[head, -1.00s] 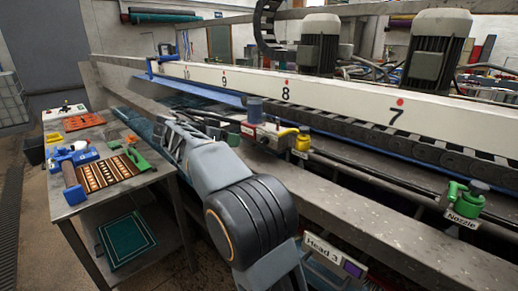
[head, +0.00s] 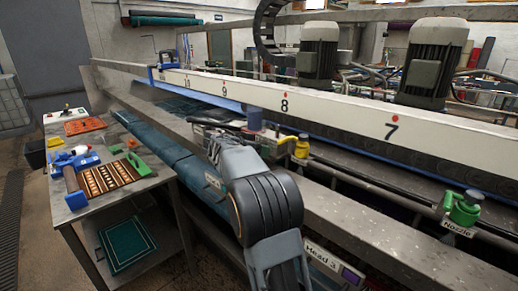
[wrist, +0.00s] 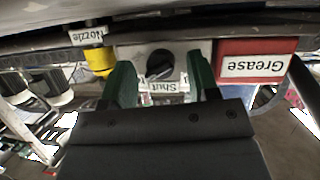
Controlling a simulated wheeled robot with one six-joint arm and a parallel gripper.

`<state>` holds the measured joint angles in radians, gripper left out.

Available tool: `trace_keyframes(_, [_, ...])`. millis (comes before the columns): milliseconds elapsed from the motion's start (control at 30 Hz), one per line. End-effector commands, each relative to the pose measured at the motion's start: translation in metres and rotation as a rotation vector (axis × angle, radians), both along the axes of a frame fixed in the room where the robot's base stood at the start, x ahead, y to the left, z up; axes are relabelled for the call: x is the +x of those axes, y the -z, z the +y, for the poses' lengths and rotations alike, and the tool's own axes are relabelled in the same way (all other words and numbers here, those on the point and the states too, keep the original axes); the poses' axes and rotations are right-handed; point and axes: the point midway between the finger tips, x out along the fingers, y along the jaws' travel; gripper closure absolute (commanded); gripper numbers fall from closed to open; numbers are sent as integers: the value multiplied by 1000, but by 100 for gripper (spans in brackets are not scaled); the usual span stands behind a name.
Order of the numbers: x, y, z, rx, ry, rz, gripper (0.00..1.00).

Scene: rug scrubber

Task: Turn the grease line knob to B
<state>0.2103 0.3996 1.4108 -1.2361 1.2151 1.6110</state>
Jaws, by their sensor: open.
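The grease line knob (wrist: 160,65) is a dark round knob on a pale plate in the wrist view, which shows the scene upside down. A "Shut" label (wrist: 163,87) sits by its edge. A red block labelled "Grease" (wrist: 254,65) is beside the plate. My gripper (wrist: 160,72) is open, its green fingers on either side of the knob with visible gaps. I cannot tell whether its fingertips reach the knob's depth. No B mark is readable. In the head view my arm hides the knob and the gripper.
A yellow-capped fitting (head: 302,147) and a green nozzle valve (head: 463,210) stand along the metal rail (head: 370,222). The white numbered beam (head: 340,115) runs behind. A side table (head: 140,192) with tools stands at left. A yellow part (wrist: 98,60) is close to one finger.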

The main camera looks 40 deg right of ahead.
Motion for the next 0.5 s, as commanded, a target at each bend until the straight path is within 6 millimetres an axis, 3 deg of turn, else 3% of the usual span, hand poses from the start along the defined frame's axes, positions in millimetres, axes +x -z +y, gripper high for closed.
trace_keyframes(300, [0, 1, -1, 0, 1, 1, 46])
trace_keyframes(500, [0, 1, -1, 0, 0, 0, 65])
